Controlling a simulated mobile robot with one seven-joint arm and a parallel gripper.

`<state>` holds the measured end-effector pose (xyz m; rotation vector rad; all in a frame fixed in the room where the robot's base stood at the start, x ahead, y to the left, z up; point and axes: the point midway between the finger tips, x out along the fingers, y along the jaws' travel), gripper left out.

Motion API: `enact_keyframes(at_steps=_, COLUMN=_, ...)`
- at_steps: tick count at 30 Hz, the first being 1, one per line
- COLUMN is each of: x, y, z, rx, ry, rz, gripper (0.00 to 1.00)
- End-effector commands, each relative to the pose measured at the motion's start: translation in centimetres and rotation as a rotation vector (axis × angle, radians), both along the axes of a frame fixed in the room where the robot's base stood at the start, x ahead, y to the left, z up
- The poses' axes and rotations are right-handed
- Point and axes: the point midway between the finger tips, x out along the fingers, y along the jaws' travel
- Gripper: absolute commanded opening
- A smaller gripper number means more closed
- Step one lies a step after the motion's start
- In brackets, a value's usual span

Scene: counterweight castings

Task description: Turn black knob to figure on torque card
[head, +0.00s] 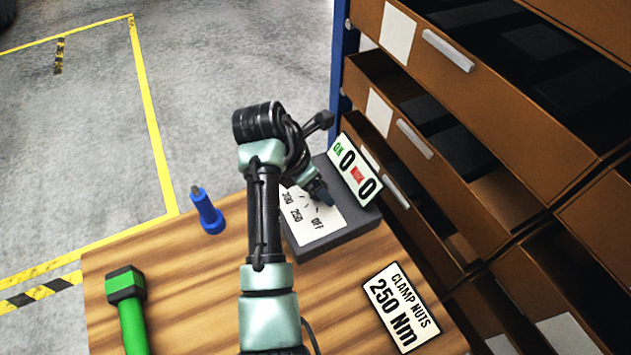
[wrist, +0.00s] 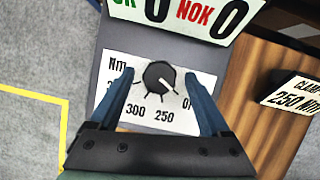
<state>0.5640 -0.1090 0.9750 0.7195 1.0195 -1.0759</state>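The black knob (wrist: 160,78) sits on a white dial plate (wrist: 151,117) marked Nm, 300, 250 and a partly covered word. The head view's dial plate (head: 312,229) shows that word as OFF. The knob's pale pointer line aims lower right, toward OFF. My gripper (wrist: 158,82) is open, its two blue fingers on either side of the knob with visible gaps.
The grey dial box (head: 337,235) carries a sign (head: 355,172) with OK 0 and NOK 0 behind the knob. A blue tool (head: 208,212) and a green-and-black tool (head: 129,308) are on the wooden bench (head: 190,290). Open brown drawers (head: 450,140) stand at the right.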

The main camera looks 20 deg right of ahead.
Motion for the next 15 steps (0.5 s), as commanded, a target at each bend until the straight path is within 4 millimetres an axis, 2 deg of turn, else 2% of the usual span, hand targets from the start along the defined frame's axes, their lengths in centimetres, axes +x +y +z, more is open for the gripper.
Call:
enact_keyframes(at_steps=1, x=0.0, y=0.01, z=0.02, rx=0.0, ry=0.0, rz=0.0, gripper=0.74)
enact_keyframes(at_steps=2, x=0.0, y=0.01, z=0.02, rx=0.0, ry=0.0, rz=0.0, gripper=0.69)
enact_keyframes(at_steps=13, x=-0.01, y=0.02, z=0.05, rx=0.0, ry=0.0, rz=0.0, gripper=0.02)
enact_keyframes(at_steps=15, x=-0.01, y=0.02, z=0.06, rx=0.0, ry=0.001, rz=0.0, gripper=0.0)
